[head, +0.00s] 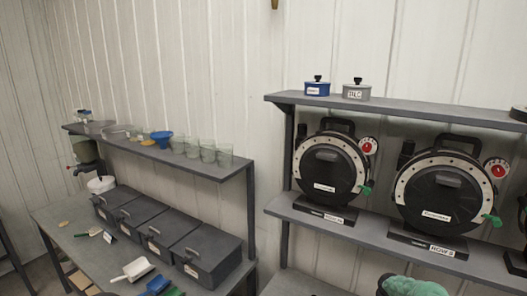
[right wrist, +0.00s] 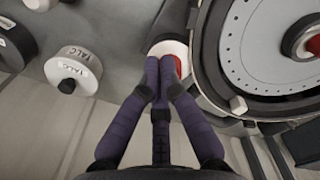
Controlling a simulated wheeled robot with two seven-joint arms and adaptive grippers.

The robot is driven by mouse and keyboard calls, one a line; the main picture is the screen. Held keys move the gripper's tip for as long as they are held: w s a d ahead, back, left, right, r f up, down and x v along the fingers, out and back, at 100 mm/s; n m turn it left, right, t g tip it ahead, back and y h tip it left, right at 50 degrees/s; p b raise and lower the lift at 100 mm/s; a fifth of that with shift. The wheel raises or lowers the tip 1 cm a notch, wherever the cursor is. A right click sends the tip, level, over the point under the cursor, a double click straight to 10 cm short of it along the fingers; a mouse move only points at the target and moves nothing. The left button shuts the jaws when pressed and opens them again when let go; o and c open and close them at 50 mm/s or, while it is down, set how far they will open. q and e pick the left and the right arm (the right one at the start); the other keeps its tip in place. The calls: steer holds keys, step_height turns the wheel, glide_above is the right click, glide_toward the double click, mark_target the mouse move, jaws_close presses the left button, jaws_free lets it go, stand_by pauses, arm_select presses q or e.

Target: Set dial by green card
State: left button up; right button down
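In the head view, two round black seed meters with pale rims stand on the right-hand shelf, one on the left (head: 330,170) and one on the right (head: 437,192). Each has a red dial with a white rim beside its upper right, the left dial (head: 368,146) and the right dial (head: 497,167). I cannot make out a green card for certain. In the right wrist view, my right gripper (right wrist: 158,92) has its fingertips together in front of a red and white dial (right wrist: 178,64), partly hiding it. I cannot tell whether they touch it. My left gripper is not in view.
In the right wrist view, a large meter disc (right wrist: 275,50) is close on the right and a labelled lidded jar (right wrist: 72,68) on the left. The head view shows a teal object (head: 412,286) at the bottom and dark bins (head: 207,252) on the left table.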

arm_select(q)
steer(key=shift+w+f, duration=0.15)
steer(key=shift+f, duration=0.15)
arm_select(e)
steer(key=shift+d+f, duration=0.25)
steer(key=shift+d, duration=0.15)
steer(key=shift+r, duration=0.1)
steer(key=shift+w+d+r, duration=0.1)
steer(key=shift+r, duration=0.4)
steer(key=shift+w+d+r, duration=0.1)
steer(key=shift+r, duration=0.35)
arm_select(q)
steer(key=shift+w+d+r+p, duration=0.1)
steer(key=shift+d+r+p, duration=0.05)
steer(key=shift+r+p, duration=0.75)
arm_select(e)
step_height(320, 180, up, 4)
steer(key=shift+s+a, duration=0.15)
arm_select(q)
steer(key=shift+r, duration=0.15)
